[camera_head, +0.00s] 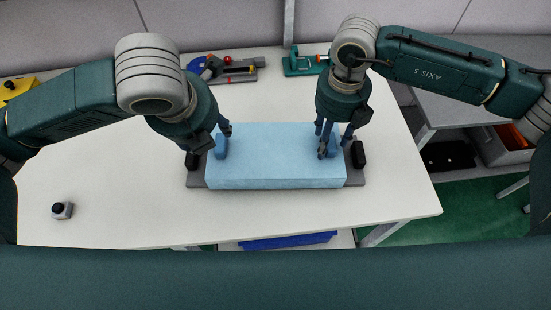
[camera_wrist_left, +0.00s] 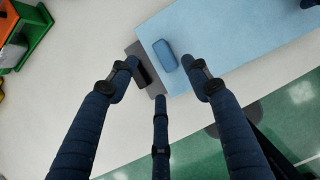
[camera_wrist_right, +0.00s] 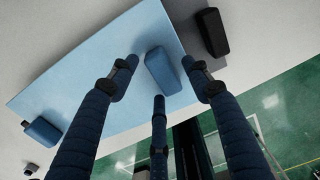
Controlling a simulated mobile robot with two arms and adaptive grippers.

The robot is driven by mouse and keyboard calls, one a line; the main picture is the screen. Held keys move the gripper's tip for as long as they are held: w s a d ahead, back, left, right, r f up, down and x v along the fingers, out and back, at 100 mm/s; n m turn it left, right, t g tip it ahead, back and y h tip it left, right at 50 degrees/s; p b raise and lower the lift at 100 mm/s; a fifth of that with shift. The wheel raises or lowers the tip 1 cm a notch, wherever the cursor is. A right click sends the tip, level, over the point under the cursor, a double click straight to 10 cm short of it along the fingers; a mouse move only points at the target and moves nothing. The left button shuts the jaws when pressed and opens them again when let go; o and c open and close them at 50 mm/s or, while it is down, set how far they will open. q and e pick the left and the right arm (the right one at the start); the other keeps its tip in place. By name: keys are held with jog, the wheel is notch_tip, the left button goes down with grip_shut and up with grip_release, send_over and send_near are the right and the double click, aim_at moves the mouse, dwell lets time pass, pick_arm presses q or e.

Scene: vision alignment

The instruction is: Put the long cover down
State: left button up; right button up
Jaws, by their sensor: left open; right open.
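The long cover (camera_head: 275,170) is a light blue box-like piece with a blue handle at each end. It rests on a grey base (camera_head: 196,181) on the white table. My left gripper (camera_head: 222,140) is open beside the cover's left handle (camera_head: 221,146); in the left wrist view that handle (camera_wrist_left: 165,55) lies ahead between the spread fingers. My right gripper (camera_head: 332,145) is open at the right handle, partly hiding it in the head view. In the right wrist view that handle (camera_wrist_right: 163,71) sits between the open fingers. I cannot tell whether any finger touches a handle.
Black blocks (camera_head: 358,154) stand on the base's ends. A small white item with a black top (camera_head: 62,210) is at the table's left. A red-and-grey fixture (camera_head: 232,69) and a green fixture (camera_head: 303,63) stand at the back.

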jog(key=shift+w+r, duration=0.1)
jog(key=shift+r, duration=0.2)
pick_arm(q)
jog(key=v, duration=0.3)
pick_arm(e)
notch_tip(320, 180, up, 11)
jog(key=shift+r, duration=0.2)
dwell(0.6)
